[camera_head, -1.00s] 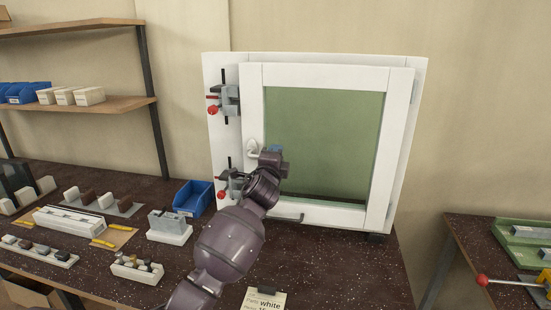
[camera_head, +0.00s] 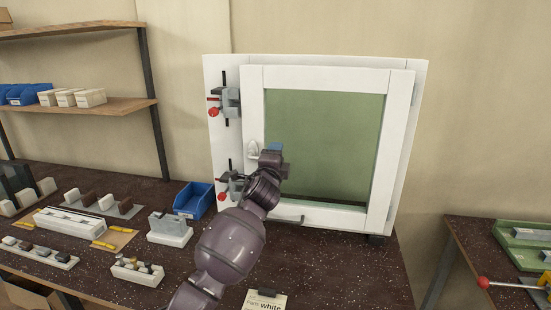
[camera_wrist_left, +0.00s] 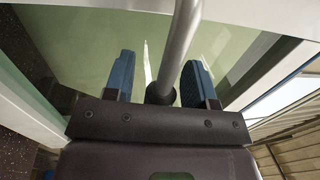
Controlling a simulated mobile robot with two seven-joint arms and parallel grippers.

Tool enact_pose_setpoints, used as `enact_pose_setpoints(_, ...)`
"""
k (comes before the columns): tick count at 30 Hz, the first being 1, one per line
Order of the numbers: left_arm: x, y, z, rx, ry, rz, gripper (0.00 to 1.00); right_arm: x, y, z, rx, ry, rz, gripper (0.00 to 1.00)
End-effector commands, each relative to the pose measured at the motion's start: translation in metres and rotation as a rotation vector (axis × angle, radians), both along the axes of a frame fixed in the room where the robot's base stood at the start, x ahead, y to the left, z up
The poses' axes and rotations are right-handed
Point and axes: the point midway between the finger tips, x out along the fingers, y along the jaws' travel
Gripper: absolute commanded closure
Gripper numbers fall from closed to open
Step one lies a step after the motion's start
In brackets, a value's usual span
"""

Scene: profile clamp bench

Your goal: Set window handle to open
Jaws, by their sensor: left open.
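The window handle (camera_head: 253,148) is a small pale fitting on the left side of the white window sash (camera_head: 398,120). My left gripper (camera_head: 273,151) is just right of the handle, in front of the sash, and partly hides it. In the left wrist view, the open blue fingers of my left gripper (camera_wrist_left: 159,78) stand either side of a grey bar (camera_wrist_left: 183,35), which appears to be the handle's lever. The bar runs close to the palm, nearer the right finger; contact cannot be told. My right gripper is out of view.
Two clamps with red knobs, an upper one (camera_head: 230,102) and a lower one (camera_head: 232,184), are on the frame's left side. A blue bin (camera_head: 194,199) and several part holders lie on the dark bench (camera_head: 340,280). A second bench is at right.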

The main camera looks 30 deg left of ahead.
Motion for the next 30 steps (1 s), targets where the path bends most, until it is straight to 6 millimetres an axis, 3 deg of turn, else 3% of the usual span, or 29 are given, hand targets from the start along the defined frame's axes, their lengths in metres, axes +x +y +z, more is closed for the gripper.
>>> enact_pose_setpoints(8,-0.019,-0.005,-0.005,0.000,0.001,-0.001,0.49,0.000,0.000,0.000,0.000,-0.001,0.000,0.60)
enact_pose_setpoints(21,-0.088,-0.021,-0.016,0.000,0.001,0.000,0.49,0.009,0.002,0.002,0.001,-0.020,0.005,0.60)
enact_pose_setpoints(30,-0.104,-0.025,-0.017,0.000,0.000,0.000,0.49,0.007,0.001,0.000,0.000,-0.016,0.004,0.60)
